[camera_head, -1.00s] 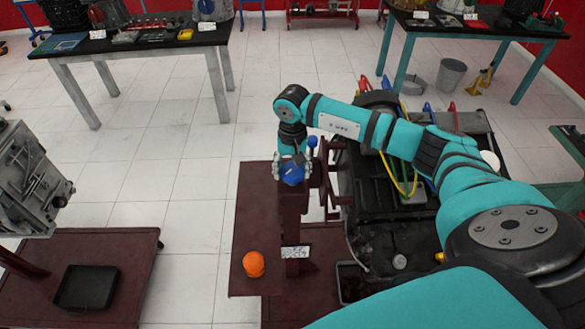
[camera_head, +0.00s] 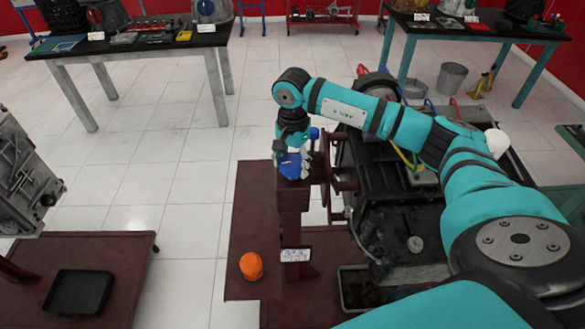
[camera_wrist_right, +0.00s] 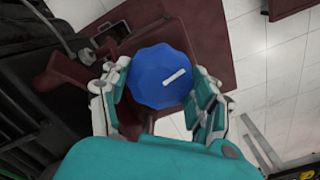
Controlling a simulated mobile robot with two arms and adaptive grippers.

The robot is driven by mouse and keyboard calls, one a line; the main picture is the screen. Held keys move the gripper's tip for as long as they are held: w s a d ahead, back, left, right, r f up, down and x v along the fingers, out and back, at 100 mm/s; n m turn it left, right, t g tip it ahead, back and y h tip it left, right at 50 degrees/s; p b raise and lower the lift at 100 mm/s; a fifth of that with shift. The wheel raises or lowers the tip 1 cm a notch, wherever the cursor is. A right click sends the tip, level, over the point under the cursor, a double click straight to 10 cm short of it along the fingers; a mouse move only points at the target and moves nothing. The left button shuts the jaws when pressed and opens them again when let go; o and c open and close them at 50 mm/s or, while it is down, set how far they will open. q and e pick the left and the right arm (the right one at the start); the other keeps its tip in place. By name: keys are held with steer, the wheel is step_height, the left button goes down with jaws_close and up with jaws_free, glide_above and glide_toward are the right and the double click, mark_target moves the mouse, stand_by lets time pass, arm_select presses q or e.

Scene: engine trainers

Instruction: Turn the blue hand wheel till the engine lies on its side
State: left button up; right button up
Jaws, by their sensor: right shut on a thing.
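The blue hand wheel (camera_head: 290,165) sits on top of a dark red stand post (camera_head: 292,215). My right gripper (camera_head: 294,160) comes down on it from above. In the right wrist view the blue wheel's knob (camera_wrist_right: 160,77), with a white mark on it, lies between the two fingers of my right gripper (camera_wrist_right: 163,95), which are shut on it. The dark engine (camera_head: 395,215) is mounted on the stand to the right of the post, partly hidden by my right arm. My left gripper is not in view.
An orange cap-like object (camera_head: 251,266) lies on the stand's base left of the post. A second stand with a black tray (camera_head: 78,292) is at the left. Tables (camera_head: 150,48) stand at the back. White floor (camera_head: 180,200) is free between the stands.

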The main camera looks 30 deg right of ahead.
mark_target(293, 161)
steer(key=shift+w+d+r+m+b, duration=0.1)
steer(key=shift+m+b, duration=0.25)
steer(key=shift+m, duration=0.25)
steer(key=shift+r+m+b, duration=0.1)
steer(key=shift+m+b, duration=0.25)
steer(key=shift+m, duration=0.25)
steer(key=o, duration=1.1)
steer(key=shift+o, duration=0.3)
steer(key=shift+f, duration=0.1)
step_height(293, 161, up, 12)
